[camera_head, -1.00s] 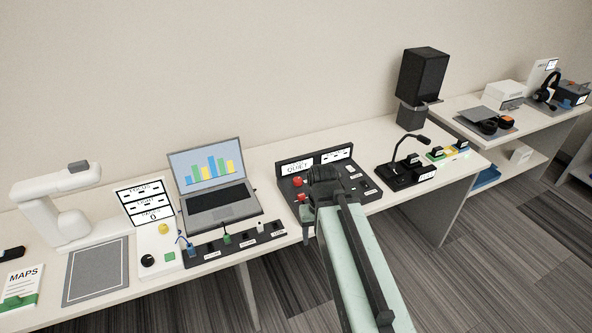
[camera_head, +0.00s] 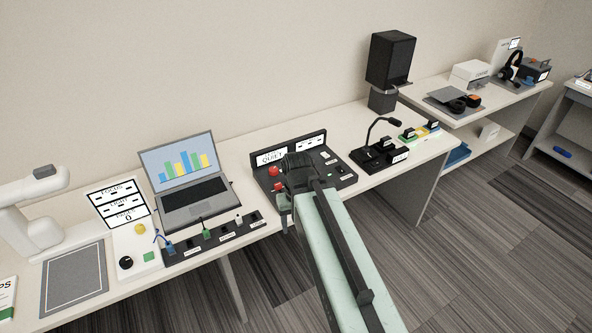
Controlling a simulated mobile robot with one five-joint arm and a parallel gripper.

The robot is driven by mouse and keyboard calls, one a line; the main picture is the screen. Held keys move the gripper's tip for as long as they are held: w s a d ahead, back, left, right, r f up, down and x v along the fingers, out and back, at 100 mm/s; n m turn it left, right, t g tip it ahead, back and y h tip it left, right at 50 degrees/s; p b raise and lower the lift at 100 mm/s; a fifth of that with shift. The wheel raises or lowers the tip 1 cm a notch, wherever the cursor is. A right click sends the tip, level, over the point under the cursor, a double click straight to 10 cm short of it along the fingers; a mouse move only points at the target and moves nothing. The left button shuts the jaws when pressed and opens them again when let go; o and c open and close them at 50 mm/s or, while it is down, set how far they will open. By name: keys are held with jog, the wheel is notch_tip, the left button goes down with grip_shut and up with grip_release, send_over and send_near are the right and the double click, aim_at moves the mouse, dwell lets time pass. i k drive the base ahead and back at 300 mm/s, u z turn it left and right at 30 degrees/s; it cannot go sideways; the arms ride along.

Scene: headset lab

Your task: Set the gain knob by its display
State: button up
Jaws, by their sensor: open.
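A black console (camera_head: 333,180) stands on the long table with two white display panels at its back. The left display (camera_head: 270,157) appears to read QUIET; the right display (camera_head: 311,142) shows small marks I cannot read. Two red parts, one upper (camera_head: 273,171) and one lower (camera_head: 278,188), show at the console's left side. My gripper (camera_head: 292,178) is open over the console's left-middle part and hides what lies beneath it. I cannot tell which control is the gain knob, or whether my gripper touches anything.
A laptop (camera_head: 188,180) and a dark socket strip (camera_head: 213,243) stand left of the console. A white box with a black knob (camera_head: 126,263) is farther left. A desk microphone (camera_head: 378,155) stands right, before a black speaker (camera_head: 390,60). The floor in front is clear.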

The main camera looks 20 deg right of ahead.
aim_at(274, 170)
jog(key=u, duration=0.3)
jog(key=i, duration=1.1)
jog(key=z, duration=0.4)
